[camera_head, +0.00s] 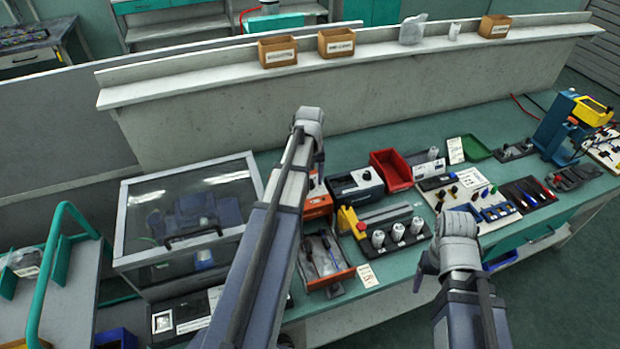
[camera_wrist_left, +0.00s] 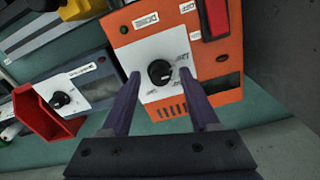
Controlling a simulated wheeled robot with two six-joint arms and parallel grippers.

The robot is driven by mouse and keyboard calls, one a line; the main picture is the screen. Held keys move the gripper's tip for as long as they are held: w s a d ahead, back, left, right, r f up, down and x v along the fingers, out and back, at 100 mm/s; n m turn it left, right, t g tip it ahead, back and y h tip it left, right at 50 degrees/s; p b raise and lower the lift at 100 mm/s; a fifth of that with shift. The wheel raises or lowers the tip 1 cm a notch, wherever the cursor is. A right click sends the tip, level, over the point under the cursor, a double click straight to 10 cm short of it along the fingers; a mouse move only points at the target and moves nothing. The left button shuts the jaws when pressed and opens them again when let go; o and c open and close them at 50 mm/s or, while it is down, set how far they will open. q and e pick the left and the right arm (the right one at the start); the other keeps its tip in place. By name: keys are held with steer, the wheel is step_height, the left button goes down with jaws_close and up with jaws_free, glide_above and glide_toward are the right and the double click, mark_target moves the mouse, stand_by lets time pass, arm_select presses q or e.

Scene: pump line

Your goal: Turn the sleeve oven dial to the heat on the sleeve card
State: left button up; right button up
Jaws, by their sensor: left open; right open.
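An orange box (camera_head: 317,205) stands on the bench beside my left arm. In the left wrist view, the orange box (camera_wrist_left: 214,65) has a white panel with a black round dial (camera_wrist_left: 160,72) and small heat marks too small to read surely. My left gripper (camera_wrist_left: 160,78) is open, its two fingers on either side of the dial; I cannot tell whether they touch it. A grey-blue box (camera_wrist_left: 85,82) with its own black dial is beside it. A white card (camera_head: 367,275) lies at the bench's front and another card (camera_head: 456,150) is further back; their print is unreadable. My right gripper (camera_head: 420,280) is over the front edge, its fingers barely visible.
A red bin (camera_head: 391,170) stands behind the boxes, also close by in the left wrist view (camera_wrist_left: 40,118). A clear-lidded case (camera_head: 185,208) is to the left. An open tray (camera_head: 325,265) and several white cylinders (camera_head: 397,232) are in front.

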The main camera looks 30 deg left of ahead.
mark_target(310, 181)
arm_select(q)
steer(key=shift+r, duration=0.1)
step_height(310, 181, up, 8)
steer(key=p, duration=0.8)
steer(key=shift+f, duration=0.2)
